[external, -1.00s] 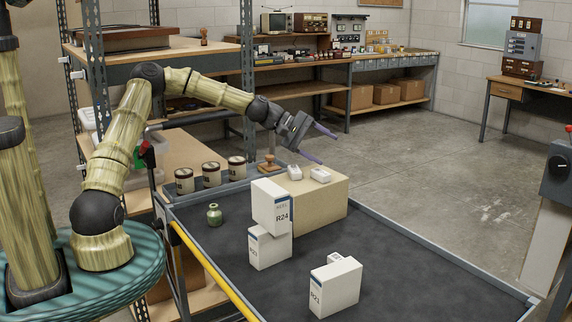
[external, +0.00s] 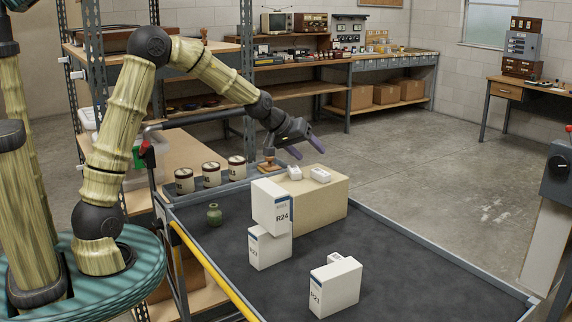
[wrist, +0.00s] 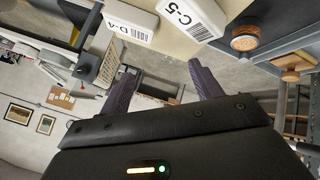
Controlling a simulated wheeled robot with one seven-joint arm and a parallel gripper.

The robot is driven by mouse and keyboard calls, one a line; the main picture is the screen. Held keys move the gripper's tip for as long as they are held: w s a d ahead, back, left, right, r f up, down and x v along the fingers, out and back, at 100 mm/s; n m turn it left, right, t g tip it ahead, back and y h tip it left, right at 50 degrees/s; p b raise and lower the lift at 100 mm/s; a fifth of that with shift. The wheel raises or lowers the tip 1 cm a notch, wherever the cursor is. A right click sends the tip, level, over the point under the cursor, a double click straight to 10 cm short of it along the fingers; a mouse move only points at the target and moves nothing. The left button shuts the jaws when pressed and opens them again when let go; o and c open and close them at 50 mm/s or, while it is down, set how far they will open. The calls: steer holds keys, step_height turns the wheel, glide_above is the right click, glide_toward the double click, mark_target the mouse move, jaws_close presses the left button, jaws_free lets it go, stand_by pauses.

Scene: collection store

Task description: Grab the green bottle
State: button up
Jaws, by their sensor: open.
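The green bottle (external: 214,215) is small and round with a short neck. It stands upright on the dark cart top, near its left edge, left of the stacked white boxes. My gripper (external: 306,150) is open and empty, above the back of the cart over the cardboard box, well up and to the right of the bottle. In the wrist view my two purple-grey fingers (wrist: 160,90) stand apart with nothing between them. The bottle does not show in the wrist view.
White boxes, the R24 box (external: 272,206) on another, stand between bottle and cardboard box (external: 322,205). The R21 box (external: 336,287) stands at the front. Several cans (external: 211,174) and a wooden stamp (external: 269,163) are at the back left. Cart top around the bottle is clear.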

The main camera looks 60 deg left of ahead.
steer(key=s+a+f+m+g+y+p, duration=0.1)
steer(key=s+a+f+m+g+p, duration=0.2)
steer(key=s+a+p, duration=0.7)
steer(key=s+a+f+m+y+p, duration=0.1)
steer(key=s+a+f+m+p, duration=0.35)
steer(key=s+a+p, duration=0.7)
steer(key=s+d+r+m+h+p, duration=0.1)
steer(key=s+p, duration=0.3)
steer(key=s, duration=0.3)
steer(key=s+d+r+m+h+p, duration=0.1)
steer(key=s+d+m+p, duration=0.1)
steer(key=s+p, duration=0.35)
steer(key=s+d+f+n+t+b, duration=0.2)
steer(key=s+d+f+n+t, duration=0.2)
steer(key=s+d+t, duration=0.3)
steer(key=s+d+f, duration=0.1)
steer(key=s, duration=0.1)
steer(key=shift+s+t+y, duration=0.4)
steer(key=shift+d, duration=0.1)
